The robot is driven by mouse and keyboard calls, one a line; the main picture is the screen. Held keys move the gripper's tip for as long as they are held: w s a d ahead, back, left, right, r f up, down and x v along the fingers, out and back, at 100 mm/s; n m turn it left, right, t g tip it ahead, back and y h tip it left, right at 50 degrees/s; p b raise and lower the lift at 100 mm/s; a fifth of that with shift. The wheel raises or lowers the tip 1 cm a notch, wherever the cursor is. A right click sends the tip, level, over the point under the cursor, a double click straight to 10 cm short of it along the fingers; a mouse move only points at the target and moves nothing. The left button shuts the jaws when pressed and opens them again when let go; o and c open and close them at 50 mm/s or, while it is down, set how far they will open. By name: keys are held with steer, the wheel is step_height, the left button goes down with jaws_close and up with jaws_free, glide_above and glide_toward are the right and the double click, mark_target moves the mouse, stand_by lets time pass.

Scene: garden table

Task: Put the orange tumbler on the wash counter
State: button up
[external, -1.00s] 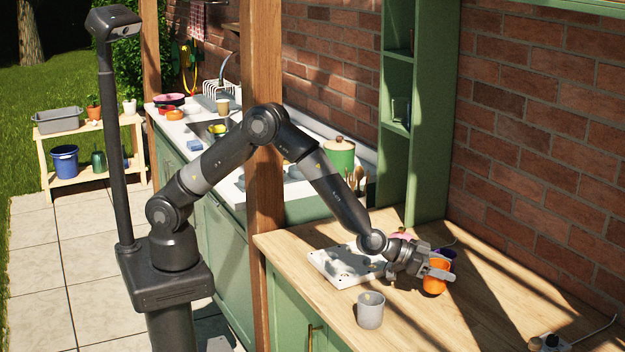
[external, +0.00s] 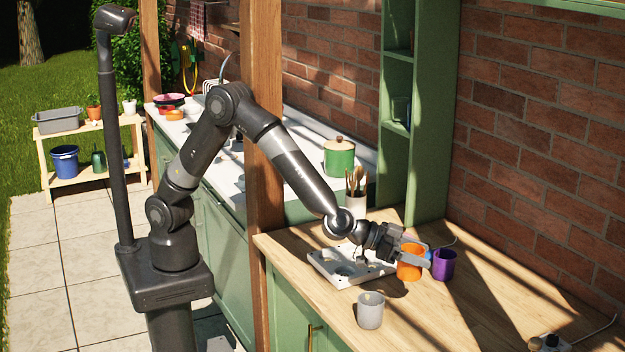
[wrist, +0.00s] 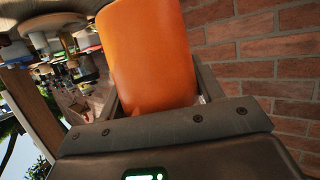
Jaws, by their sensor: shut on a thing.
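The orange tumbler (external: 409,264) is in my gripper (external: 414,256), above the wooden counter at the right in the external view. My gripper is shut on it. In the wrist view the orange tumbler (wrist: 150,55) fills the upper middle, between the two fingers. The wash counter (external: 232,182) is the white worktop with the sink, behind the wooden post and my arm. My arm hides much of its sink.
On the wooden counter (external: 480,310) stand a grey cup (external: 370,311), a purple cup (external: 444,266) and a white tray with holes (external: 340,279). A utensil holder (external: 356,203) and a green pot (external: 339,158) stand farther back. A wooden post (external: 262,100) rises beside my arm.

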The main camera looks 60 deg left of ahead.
steer(key=s+a+r, duration=0.2)
steer(key=a+r, duration=0.1)
steer(key=a, duration=0.7)
steer(key=s+a+r+m+h, duration=0.1)
steer(key=s+a+r, duration=0.2)
steer(key=a, duration=0.8)
steer(key=shift+a+r+g, duration=0.2)
steer(key=shift+r+g, duration=0.2)
steer(key=shift+r, duration=0.15)
